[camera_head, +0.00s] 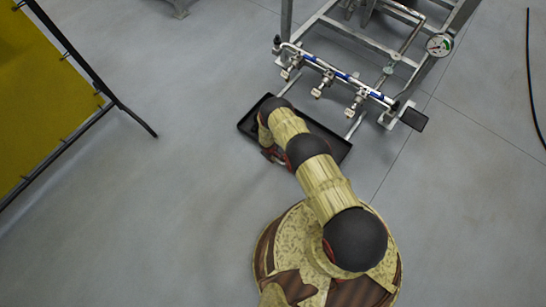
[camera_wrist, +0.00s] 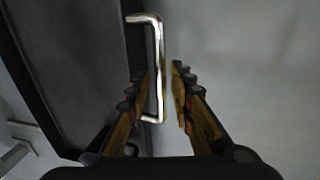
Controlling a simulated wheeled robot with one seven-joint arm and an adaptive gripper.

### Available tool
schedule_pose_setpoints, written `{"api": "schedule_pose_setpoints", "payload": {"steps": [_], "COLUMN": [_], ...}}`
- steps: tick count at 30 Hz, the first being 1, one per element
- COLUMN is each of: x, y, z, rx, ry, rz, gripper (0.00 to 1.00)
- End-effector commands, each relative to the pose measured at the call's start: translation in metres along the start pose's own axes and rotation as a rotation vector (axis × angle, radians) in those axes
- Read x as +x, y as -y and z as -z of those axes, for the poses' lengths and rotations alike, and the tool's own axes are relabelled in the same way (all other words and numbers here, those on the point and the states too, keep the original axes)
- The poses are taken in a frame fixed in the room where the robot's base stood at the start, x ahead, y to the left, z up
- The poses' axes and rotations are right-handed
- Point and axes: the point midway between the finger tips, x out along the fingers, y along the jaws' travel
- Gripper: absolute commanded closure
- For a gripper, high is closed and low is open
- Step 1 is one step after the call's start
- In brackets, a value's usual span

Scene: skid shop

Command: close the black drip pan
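The black drip pan (camera_head: 327,137) sticks out from under the front of the metal skid frame in the head view, partly hidden by my arm. In the wrist view the pan (camera_wrist: 75,60) fills the left side, with a shiny metal bar handle (camera_wrist: 158,60) on its edge. My gripper (camera_wrist: 160,75) is open, with one finger on each side of the handle. The handle lies nearer the left finger, and I cannot tell whether they touch. In the head view my gripper (camera_head: 275,155) is at the pan's front left edge, mostly hidden by my arm.
The skid frame (camera_head: 360,38) carries pipes, several valves (camera_head: 326,82) and a round gauge (camera_head: 439,45) above and behind the pan. A yellow panel (camera_head: 45,95) on a dark stand is at the left. A black cable (camera_head: 531,80) lies at the right. The grey floor between is clear.

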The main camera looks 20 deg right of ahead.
Motion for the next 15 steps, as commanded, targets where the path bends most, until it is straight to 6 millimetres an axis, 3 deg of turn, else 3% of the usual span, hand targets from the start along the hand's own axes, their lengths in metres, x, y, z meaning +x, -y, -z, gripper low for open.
{"api": "schedule_pose_setpoints", "payload": {"steps": [10, 15], "x": [0.0, 0.0001], "y": [0.0001, 0.0001], "z": [0.0, 0.0], "rx": [0.0, 0.0], "ry": [0.0, 0.0], "rz": [0.0, 0.0], "gripper": [0.99, 1.0]}}
